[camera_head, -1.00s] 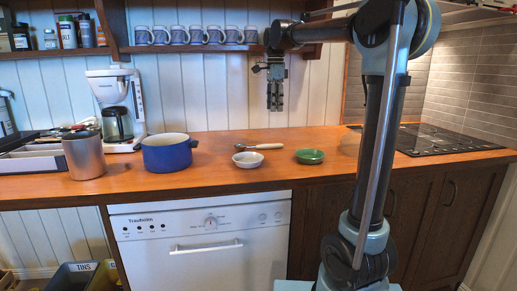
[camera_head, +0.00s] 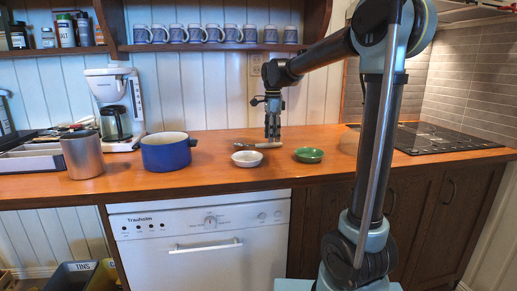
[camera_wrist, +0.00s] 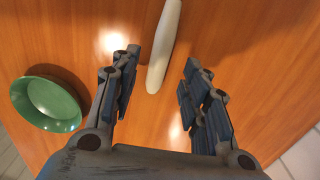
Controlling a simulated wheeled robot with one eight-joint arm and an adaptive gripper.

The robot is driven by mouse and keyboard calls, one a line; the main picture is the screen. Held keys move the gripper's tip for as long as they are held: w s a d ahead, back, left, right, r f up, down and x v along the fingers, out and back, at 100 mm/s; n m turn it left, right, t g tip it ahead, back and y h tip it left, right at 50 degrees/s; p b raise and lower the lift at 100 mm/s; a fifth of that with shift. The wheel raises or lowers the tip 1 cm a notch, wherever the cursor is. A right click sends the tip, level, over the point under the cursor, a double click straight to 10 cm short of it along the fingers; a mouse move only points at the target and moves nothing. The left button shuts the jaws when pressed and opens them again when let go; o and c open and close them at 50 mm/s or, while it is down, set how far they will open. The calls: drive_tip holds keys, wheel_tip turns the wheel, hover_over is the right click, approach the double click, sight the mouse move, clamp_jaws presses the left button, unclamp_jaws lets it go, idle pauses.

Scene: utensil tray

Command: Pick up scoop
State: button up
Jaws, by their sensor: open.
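The scoop lies on the wooden counter behind the white bowl. Its pale handle (camera_head: 264,146) points right in the head view. In the wrist view the handle (camera_wrist: 164,45) runs from the top edge down between my fingers; the scoop's head is out of that view. My gripper (camera_head: 272,138) points down over the handle, close to the counter. In the wrist view my gripper (camera_wrist: 158,90) is open, with one finger on each side of the handle's line and clear gaps to both. The handle is nearer the left finger.
A white bowl (camera_head: 247,159) stands in front of the scoop. A green bowl (camera_head: 308,155) is to the right and also shows in the wrist view (camera_wrist: 47,103). A blue pot (camera_head: 167,154) stands left. Mugs (camera_head: 210,34) line the shelf above.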

drive_tip(key=shift+f, duration=1.55)
clamp_jaws()
drive_tip(key=shift+r, duration=0.1)
